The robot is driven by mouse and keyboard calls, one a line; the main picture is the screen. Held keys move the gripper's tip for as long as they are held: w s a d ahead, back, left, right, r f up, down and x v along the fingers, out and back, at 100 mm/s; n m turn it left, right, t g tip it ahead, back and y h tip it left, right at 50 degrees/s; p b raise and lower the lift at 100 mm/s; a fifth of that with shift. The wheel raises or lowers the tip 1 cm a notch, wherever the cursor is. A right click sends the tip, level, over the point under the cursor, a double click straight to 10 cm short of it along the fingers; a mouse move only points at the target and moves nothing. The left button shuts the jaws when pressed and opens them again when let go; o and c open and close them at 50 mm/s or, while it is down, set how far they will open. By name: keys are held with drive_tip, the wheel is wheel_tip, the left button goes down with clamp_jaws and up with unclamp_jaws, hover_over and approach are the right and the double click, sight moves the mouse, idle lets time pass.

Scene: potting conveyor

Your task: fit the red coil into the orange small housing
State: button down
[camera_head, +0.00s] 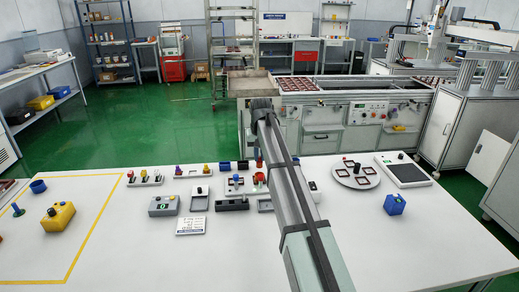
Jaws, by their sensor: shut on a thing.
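My arm reaches up from the lower right, and its link hides most of my gripper (258,161). Only a small dark part of the gripper shows at the link's left edge, over the middle of the white table. Just below it is a small red round piece, the red coil (259,177), beside a grey fixture. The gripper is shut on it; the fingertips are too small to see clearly. I cannot make out the orange small housing for certain; it may be behind my arm or among the small parts.
Grey trays and blocks stand left of my arm, with a grey box (163,205) and a white label card (190,225). A round plate (341,182) with square frames, a black-topped scale (404,171) and a blue block (395,204) are right.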

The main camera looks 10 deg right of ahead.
sight(259, 162)
drive_tip(key=shift+f, duration=2.9)
drive_tip(key=c, duration=1)
unclamp_jaws()
drive_tip(key=shift+c, duration=0.2)
drive_tip(key=shift+r, duration=3.5)
drive_tip(key=shift+a, duration=0.1)
